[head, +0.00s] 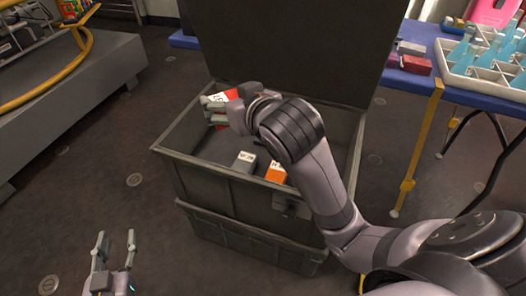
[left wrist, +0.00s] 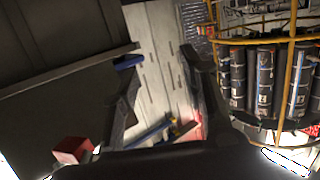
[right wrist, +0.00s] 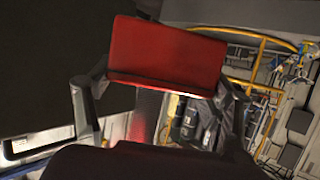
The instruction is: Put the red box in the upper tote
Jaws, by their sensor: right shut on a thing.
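The red box (head: 231,95), with a white label, is in my right gripper (head: 214,108), at the far left part of the upper tote's opening. In the right wrist view the red box (right wrist: 165,52) fills the space between the fingers. The upper tote (head: 222,178) is dark grey, its lid (head: 290,40) raised, stacked on a lower tote (head: 250,238). I cannot tell whether the box touches the tote floor or wall. My left gripper (head: 116,250) is open and empty, low on the left, apart from the totes.
Inside the upper tote lie a grey box (head: 244,161) and an orange box (head: 275,173). A blue table (head: 405,78) at right holds a dark red box (head: 415,65) and a white divided crate (head: 484,80) of bottles. A grey platform (head: 85,85) stands left. Floor between is clear.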

